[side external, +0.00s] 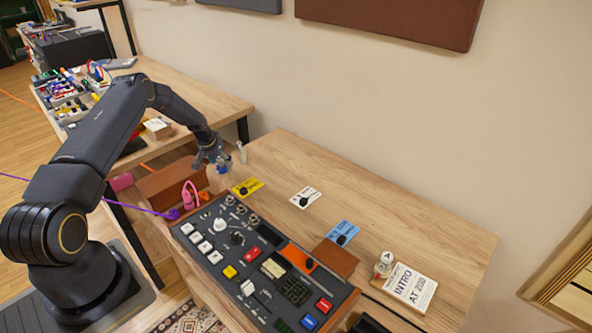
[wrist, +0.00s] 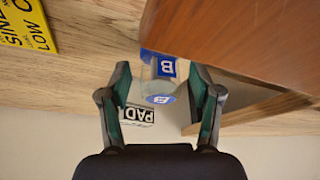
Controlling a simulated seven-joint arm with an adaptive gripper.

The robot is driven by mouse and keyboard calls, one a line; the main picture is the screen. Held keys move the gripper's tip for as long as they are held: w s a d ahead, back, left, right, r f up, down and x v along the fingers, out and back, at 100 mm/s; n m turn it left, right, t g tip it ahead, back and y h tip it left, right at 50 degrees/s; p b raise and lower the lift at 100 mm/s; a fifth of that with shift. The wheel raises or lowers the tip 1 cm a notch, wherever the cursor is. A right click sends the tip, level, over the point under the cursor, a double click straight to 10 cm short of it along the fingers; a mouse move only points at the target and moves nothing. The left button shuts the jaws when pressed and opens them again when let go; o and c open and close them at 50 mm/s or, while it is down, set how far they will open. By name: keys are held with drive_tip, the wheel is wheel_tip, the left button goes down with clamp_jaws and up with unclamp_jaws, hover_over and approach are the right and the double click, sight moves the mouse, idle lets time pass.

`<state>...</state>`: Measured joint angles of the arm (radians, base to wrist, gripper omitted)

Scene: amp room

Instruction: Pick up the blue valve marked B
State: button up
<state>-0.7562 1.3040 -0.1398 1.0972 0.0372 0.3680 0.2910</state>
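The blue valve marked B (wrist: 166,68) is a clear glass piece with blue B labels, seen in the wrist view between my fingers. In the side view it is a small bluish shape (side external: 222,166) at the table's left end, partly hidden by my gripper. My gripper (wrist: 161,88) is open, with one finger on each side of the valve. Gaps show between the fingers and the valve, and I see no clear grip. In the side view my gripper (side external: 213,157) is low over the same spot.
A brown wooden box (side external: 170,180) stands close beside my gripper; it looms at upper right in the wrist view (wrist: 245,40). A small pale piece (side external: 241,152) stands just behind. A yellow card (side external: 247,187), a control panel (side external: 205,261) and an A-marked valve (side external: 385,261) lie rightward.

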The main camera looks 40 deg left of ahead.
drive_tip(key=c, duration=1.1)
drive_tip(key=shift+r, duration=0.1)
